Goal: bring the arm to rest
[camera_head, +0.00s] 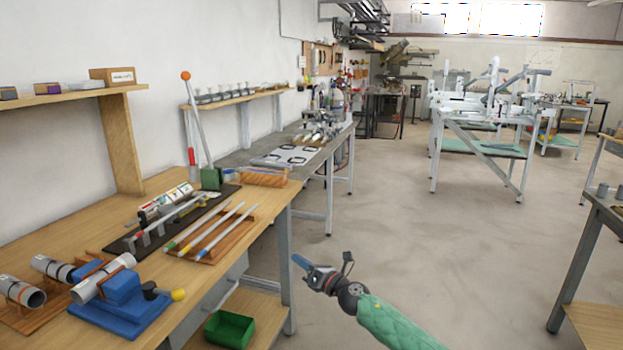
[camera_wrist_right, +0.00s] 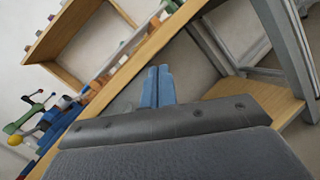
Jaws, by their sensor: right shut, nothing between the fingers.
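My right gripper (camera_head: 302,265) is in the head view, to the right of the workbench's front edge and over the open floor. Its blue fingers point up and left. In the right wrist view its blue fingers (camera_wrist_right: 158,88) lie side by side, shut, with nothing between them. The green-sleeved part of my right arm runs down to the bottom edge of the head view. My left gripper is in neither view.
The wooden workbench (camera_head: 262,199) at left carries a blue vise (camera_head: 122,305), metal tubes, and a rack of coloured rods (camera_head: 212,232). A green bin (camera_head: 230,329) sits on its lower shelf. Another bench (camera_head: 590,225) stands at right. The floor (camera_head: 420,240) between is clear.

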